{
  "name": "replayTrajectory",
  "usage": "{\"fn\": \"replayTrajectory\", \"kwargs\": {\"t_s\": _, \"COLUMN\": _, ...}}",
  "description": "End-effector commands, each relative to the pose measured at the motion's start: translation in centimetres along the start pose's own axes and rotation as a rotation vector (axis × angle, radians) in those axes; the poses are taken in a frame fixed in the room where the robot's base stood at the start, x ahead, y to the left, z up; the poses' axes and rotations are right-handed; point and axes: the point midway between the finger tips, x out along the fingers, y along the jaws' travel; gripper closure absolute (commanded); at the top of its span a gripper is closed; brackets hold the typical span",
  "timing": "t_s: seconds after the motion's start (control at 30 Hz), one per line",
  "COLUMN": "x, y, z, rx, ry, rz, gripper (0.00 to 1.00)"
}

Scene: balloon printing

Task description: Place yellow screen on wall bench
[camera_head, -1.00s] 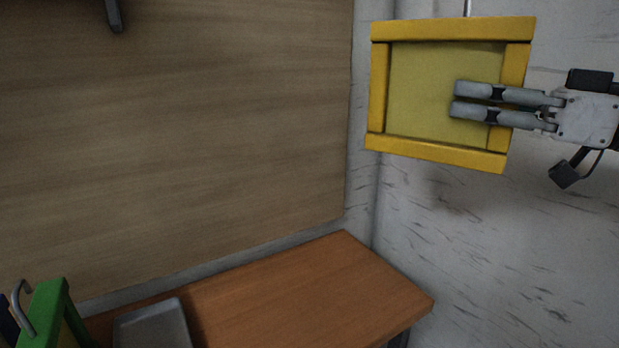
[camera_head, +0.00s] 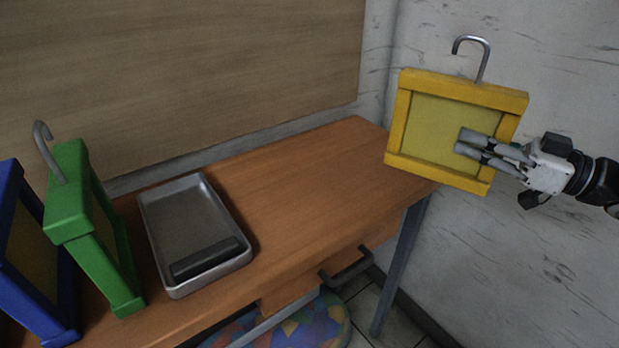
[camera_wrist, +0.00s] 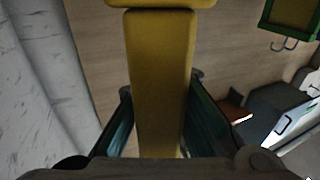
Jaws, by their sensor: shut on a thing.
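The yellow screen (camera_head: 450,100) is a square yellow frame with a metal hook on top. My gripper (camera_head: 468,143) is shut on its right side and holds it upright, slightly tilted, near the right end of the wall bench. In the wrist view the yellow frame bar (camera_wrist: 160,75) runs between my two fingers. The wall bench (camera_head: 310,175) is an orange-brown wooden table against the wall. The screen overlaps the bench's right corner in the head view; I cannot tell how far apart they are.
A grey metal tray (camera_head: 190,215) with a dark bar lies on the bench. A green screen (camera_head: 72,231) and a blue screen (camera_head: 15,200) stand at the left end. The bench top right of the tray is clear. A wooden board (camera_head: 180,70) covers the wall behind.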

Motion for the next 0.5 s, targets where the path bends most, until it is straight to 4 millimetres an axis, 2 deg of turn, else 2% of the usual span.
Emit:
{"fn": "replayTrajectory", "kwargs": {"t_s": 0.13, "x": 0.2, "y": 0.2, "z": 0.0, "rx": -0.001, "ry": 0.001, "rz": 0.000, "gripper": 1.00}}
{"fn": "replayTrajectory", "kwargs": {"t_s": 0.23, "x": 1.1, "y": 1.1, "z": 0.2, "rx": 0.000, "ry": 0.001, "rz": -0.001, "gripper": 1.00}}
{"fn": "replayTrajectory", "kwargs": {"t_s": 0.5, "x": 5.8, "y": 5.5, "z": 0.9, "rx": -0.001, "ry": 0.003, "rz": -0.003, "gripper": 1.00}}
